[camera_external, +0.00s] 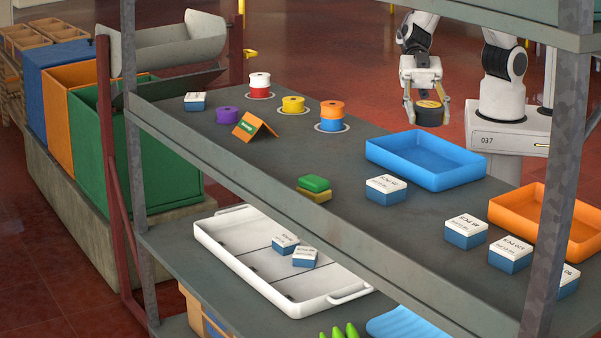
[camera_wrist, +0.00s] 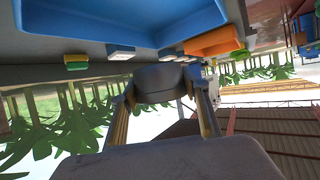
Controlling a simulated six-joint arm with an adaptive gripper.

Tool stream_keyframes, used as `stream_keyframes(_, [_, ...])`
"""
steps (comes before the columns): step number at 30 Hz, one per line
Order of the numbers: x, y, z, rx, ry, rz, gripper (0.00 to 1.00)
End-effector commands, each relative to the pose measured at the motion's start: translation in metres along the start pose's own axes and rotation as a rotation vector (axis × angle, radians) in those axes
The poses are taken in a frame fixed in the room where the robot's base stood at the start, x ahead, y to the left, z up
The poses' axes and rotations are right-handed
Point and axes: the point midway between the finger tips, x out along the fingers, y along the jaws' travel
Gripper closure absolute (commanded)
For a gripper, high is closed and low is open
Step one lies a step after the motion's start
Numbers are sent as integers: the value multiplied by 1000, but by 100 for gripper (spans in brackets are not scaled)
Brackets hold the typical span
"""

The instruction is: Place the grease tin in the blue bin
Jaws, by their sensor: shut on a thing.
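The grease tin (camera_external: 429,113), dark with an orange-yellow top, is held between the fingers of my gripper (camera_external: 428,106). It hangs in the air behind the blue bin (camera_external: 388,165), a shallow blue tray on the upper shelf. The tin is above and apart from the bin. In the wrist view the dark tin (camera_wrist: 160,78) sits between both fingertips of my gripper (camera_wrist: 162,92). The blue bin (camera_wrist: 125,32) shows at the top of that view. The part of the bin floor that I see looks empty.
An orange tray (camera_external: 500,215) and several blue-white boxes (camera_external: 466,231) stand right and in front. Coloured spools (camera_external: 293,104) stand on the left of the shelf (camera_external: 370,235). A shelf post (camera_external: 560,170) rises at right. Tall blue, orange and green containers (camera_external: 130,150) stand far left.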

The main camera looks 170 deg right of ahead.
Motion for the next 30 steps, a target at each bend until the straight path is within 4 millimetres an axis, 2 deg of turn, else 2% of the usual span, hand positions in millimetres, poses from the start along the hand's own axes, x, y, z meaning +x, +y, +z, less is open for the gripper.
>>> stream_keyframes(13, [2, 0, 4, 0, -1, -3, 83])
stream_keyframes(30, [26, 0, 54, 1, 0, -3, 83])
